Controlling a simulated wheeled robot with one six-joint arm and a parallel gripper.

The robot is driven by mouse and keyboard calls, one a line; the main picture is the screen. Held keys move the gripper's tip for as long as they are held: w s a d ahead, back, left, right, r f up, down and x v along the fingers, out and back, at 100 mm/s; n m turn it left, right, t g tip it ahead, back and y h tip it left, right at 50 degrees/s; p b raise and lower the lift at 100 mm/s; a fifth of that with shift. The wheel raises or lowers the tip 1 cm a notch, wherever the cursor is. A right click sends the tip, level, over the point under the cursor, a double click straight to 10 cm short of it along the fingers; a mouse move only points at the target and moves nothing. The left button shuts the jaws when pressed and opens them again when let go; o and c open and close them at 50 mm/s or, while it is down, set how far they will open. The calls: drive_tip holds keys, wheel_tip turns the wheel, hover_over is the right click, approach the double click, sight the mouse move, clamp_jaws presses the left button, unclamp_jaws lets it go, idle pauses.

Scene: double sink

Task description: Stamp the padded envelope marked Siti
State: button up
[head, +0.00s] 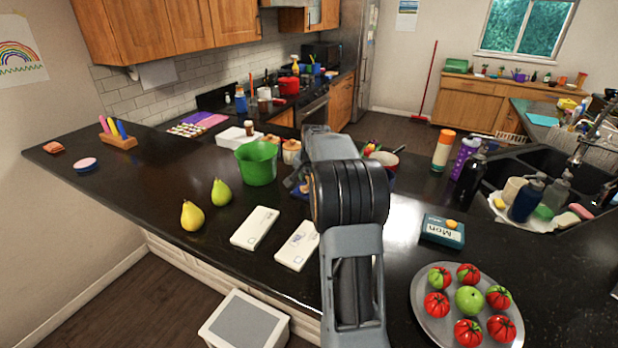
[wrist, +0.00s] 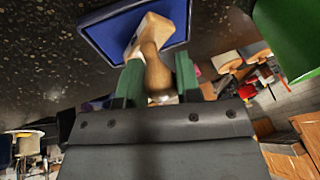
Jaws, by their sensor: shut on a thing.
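My gripper (wrist: 157,82) is shut on the handle of a wooden stamp (wrist: 152,50). The stamp's block end is over a blue ink pad (wrist: 98,36); I cannot tell whether it touches the pad. In the head view the ink pad (head: 298,195) shows only in part, left of my arm, which hides most of the gripper and stamp. Two pale padded envelopes lie flat on the dark counter, a left envelope (head: 255,228) and a right envelope (head: 297,245). The right one is partly behind my arm. Their names are too small to read.
A green bowl (head: 257,163) and two pears (head: 192,215) stand left of the ink pad. A box marked Mon (head: 442,230) and a grey plate (head: 420,292) of tomatoes are to the right. The counter left of the pears is mostly clear.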

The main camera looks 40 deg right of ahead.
drive_tip(key=shift+r+p, duration=2.4)
drive_tip(key=shift+r, duration=1.1)
